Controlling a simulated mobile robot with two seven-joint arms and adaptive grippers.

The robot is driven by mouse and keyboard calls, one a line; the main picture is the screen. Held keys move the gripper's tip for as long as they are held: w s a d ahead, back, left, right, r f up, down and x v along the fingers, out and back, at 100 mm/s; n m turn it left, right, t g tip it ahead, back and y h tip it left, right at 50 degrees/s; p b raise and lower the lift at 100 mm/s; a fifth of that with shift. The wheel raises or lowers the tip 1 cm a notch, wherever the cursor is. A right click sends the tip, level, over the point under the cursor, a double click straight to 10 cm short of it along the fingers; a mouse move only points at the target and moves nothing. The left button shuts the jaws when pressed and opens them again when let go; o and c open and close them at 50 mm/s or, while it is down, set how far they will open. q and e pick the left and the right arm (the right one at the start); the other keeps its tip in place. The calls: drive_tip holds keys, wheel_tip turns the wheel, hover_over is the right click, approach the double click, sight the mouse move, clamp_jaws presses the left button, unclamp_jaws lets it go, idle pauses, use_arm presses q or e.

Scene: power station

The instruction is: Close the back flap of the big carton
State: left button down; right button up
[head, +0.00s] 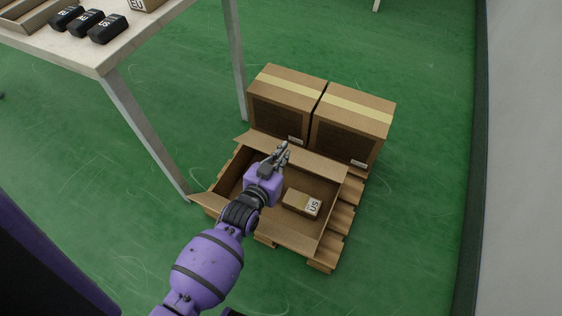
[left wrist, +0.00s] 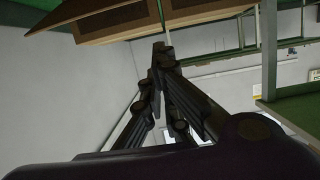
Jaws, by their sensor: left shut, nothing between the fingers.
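The big open carton (head: 234,178) sits on a wooden pallet, its inside exposed. Its back flap (head: 312,163) stands out along the far edge, in front of two closed boxes. A small brown box labelled US (head: 302,203) lies inside. My left gripper (head: 284,147) reaches over the carton from the front, its shut fingertips overlapping the back flap in the head view. I cannot tell whether they touch it. In the left wrist view the fingers (left wrist: 160,52) meet at the tips, with a brown cardboard surface (left wrist: 110,22) beyond them. My right gripper is not in view.
Two taped closed boxes (head: 287,88) (head: 352,112) stand behind the carton. The wooden pallet (head: 341,217) shows at the right. A table (head: 90,55) with black items (head: 108,29) stands at the upper left, its leg near the carton. Green floor is free to the right.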

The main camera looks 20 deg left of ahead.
use_arm(q)
drive_tip(key=b, duration=0.2)
hover_over(289, 161)
drive_tip(key=shift+w+d+f, duration=0.1)
drive_tip(key=shift+w+f, duration=0.05)
drive_tip(key=shift+f, duration=0.35)
drive_tip(key=shift+w+f, duration=0.15)
drive_tip(key=shift+f, duration=0.3)
drive_tip(key=shift+s+f+b, duration=0.15)
drive_tip(key=shift+f, duration=0.4)
drive_tip(key=shift+s+f+b, duration=0.15)
drive_tip(key=shift+f, duration=0.35)
drive_tip(key=shift+s+f+b, duration=0.3)
drive_tip(key=shift+s+f, duration=0.25)
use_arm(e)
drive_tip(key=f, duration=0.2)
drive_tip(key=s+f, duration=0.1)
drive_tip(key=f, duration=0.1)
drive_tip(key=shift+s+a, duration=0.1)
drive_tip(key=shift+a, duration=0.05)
use_arm(q)
drive_tip(key=shift+s+f, duration=0.8)
drive_tip(key=shift+f, duration=0.05)
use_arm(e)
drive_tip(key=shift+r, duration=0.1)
